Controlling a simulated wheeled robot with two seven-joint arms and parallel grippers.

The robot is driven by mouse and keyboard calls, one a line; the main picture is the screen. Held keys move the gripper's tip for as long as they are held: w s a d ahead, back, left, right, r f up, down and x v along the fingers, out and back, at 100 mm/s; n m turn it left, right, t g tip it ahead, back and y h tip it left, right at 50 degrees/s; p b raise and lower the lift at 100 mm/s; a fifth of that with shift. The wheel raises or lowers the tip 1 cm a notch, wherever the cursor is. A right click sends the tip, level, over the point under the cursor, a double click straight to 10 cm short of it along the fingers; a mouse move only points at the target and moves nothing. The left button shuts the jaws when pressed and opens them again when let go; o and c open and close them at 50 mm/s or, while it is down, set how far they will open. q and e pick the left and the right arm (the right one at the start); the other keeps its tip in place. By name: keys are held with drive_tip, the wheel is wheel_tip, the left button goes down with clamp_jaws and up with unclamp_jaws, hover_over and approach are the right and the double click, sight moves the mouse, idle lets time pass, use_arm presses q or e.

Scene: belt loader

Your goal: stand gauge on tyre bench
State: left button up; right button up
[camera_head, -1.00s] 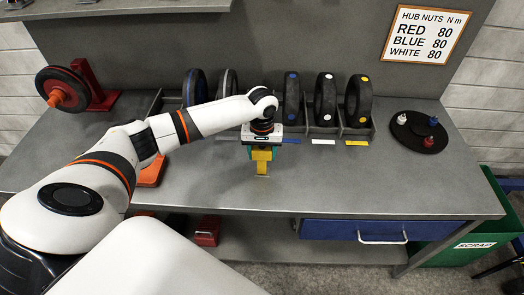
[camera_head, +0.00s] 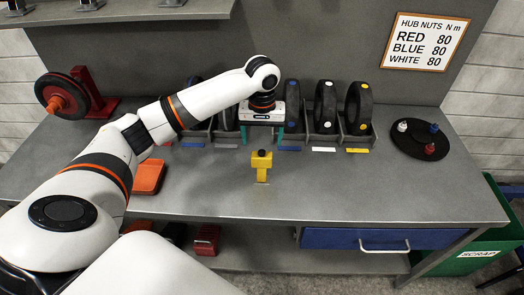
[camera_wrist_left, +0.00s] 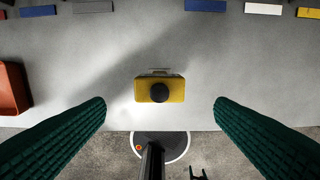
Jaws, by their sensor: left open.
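The gauge is a small yellow block with a black knob (camera_head: 261,165). It stands upright on the grey tyre bench (camera_head: 330,187), near the front middle. It also shows from above in the left wrist view (camera_wrist_left: 175,91), between two green fingers and touching neither. My left gripper (camera_head: 262,136) is open and empty, above and behind the gauge in the head view. My right gripper is not in view.
Several tyres stand in a rack at the back, one of them a yellow-marked tyre (camera_head: 359,105). A black disc with coloured nuts (camera_head: 420,138) lies at right. An orange-topped tray (camera_head: 149,177) lies at left. Bench around the gauge is clear.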

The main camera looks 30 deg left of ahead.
use_arm(q)
drive_tip(key=shift+r, duration=1.25)
